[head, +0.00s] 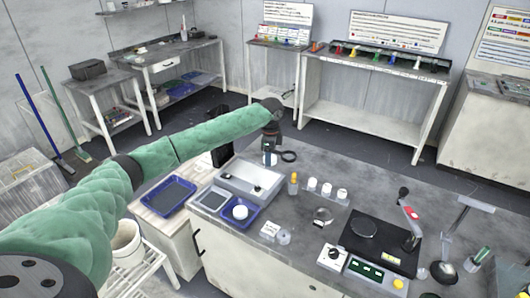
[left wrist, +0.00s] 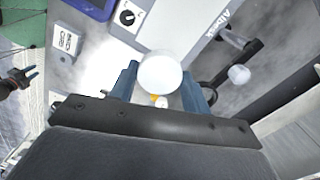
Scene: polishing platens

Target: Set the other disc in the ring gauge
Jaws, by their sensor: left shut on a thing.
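My left gripper (head: 270,160) is at the far end of my green-sleeved arm, over the back left of the worktop. In the left wrist view its blue fingers (left wrist: 162,90) are shut on a round white disc (left wrist: 160,73). The disc cannot be made out clearly in the head view.
A pale grey machine (head: 250,177) is below and left of the gripper, with a black ring-shaped part (head: 288,156) close to its right. Several white-topped jars (head: 327,189) stand mid-worktop. A black platen unit (head: 375,240) is at the right. A larger blue tray (head: 169,195) sits left.

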